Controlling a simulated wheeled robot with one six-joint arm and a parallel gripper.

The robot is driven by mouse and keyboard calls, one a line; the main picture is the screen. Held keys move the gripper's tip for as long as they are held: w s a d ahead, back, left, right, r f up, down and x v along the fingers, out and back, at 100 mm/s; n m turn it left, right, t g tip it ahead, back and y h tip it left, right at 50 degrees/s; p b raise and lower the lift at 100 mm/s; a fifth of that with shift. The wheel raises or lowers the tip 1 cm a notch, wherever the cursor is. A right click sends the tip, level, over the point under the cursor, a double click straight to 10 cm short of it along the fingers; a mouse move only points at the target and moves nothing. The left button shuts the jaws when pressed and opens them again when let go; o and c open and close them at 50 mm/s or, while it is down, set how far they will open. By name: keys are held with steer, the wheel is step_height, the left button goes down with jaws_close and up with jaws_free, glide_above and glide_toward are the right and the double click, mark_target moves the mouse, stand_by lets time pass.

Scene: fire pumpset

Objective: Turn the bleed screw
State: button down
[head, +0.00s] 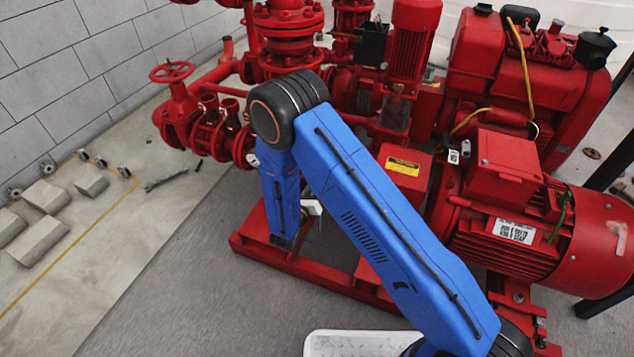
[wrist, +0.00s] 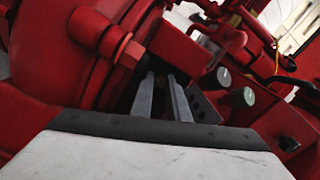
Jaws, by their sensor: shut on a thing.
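My gripper (wrist: 162,77) reaches in among the red pump parts in the wrist view. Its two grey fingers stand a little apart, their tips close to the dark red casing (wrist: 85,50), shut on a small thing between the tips. That thing sits where the bleed screw would be, but it is too dark and small to make out clearly. In the head view my blue arm hides most of the work spot, and only a pale piece of the wrist shows behind it.
A red hex bolt head (wrist: 130,54) sits just left of the fingers. In the head view a red motor (head: 520,240) stands at right, and several grey blocks (head: 45,197) lie on the floor at left.

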steer(key=n, duration=0.6)
steer(key=shift+n, duration=0.4)
steer(key=shift+f, duration=0.1)
steer(key=c, duration=2)
jaws_free()
steer(key=shift+s, duration=0.1)
steer(key=v, duration=1.7)
steer(key=shift+s+a, duration=0.1)
steer(key=shift+s, duration=0.05)
